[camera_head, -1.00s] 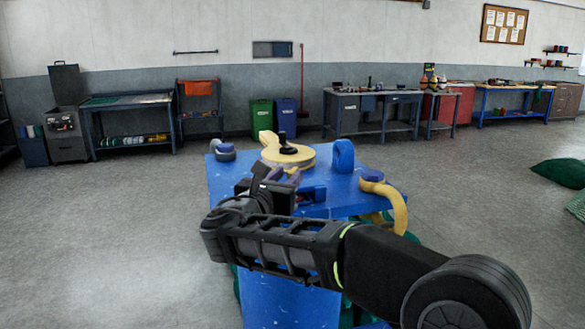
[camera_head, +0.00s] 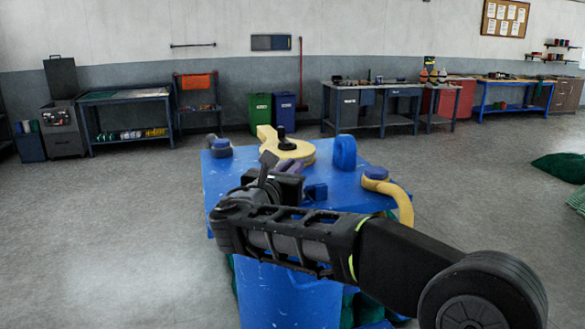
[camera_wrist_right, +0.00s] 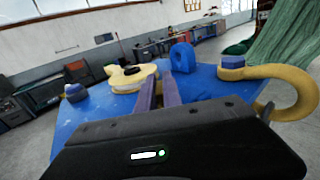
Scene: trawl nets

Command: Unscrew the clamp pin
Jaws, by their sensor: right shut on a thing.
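A yellow clamp plate (camera_head: 296,150) lies on the blue bench top with a dark upright knob (camera_head: 286,139) on it. The plate shows in the right wrist view (camera_wrist_right: 124,80), just left of the fingertips. My right gripper (camera_head: 294,166) is over the bench at the near side of the plate. In the wrist view its two purple-grey fingers (camera_wrist_right: 163,85) are close together. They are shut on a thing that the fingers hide. I cannot make out which part is the clamp pin. My left gripper is not in view.
The blue bench top (camera_head: 230,178) carries a blue ring (camera_head: 344,153), a yellow curved hook (camera_head: 392,192) with a blue cap, and a dark blue-topped fitting (camera_head: 220,148). Green netting (camera_wrist_right: 288,45) hangs at the right. The floor left of the bench is clear.

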